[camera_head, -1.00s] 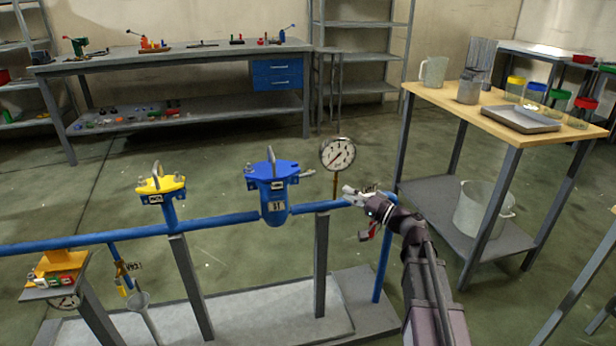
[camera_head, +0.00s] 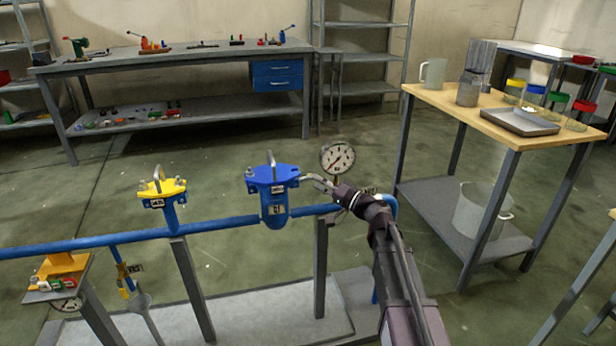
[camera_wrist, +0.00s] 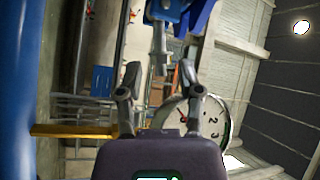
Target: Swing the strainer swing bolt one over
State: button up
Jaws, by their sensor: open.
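The blue strainer (camera_head: 274,208) stands on the blue pipe in the head view, with a blue lid and an upright handle on top. A grey swing bolt (camera_head: 293,183) sticks out on the right of its lid. In the wrist view, the grey swing bolt (camera_wrist: 158,42) points down from the blue lid part (camera_wrist: 200,18) towards the space between my fingers. My gripper (camera_head: 313,181) is just right of the strainer. In the wrist view, my gripper (camera_wrist: 159,75) is open with the fingers apart and nothing clamped. I cannot tell whether a finger touches the bolt.
A pressure gauge (camera_head: 338,157) stands close behind my gripper; its dial (camera_wrist: 200,122) fills the lower right of the wrist view. A yellow-lidded fitting (camera_head: 162,190) sits farther left on the pipe (camera_head: 215,225). A wooden-topped table (camera_head: 480,120) with jars stands at the right.

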aim_at(308, 177)
jog(key=shift+x, duration=2.05)
grip_shut()
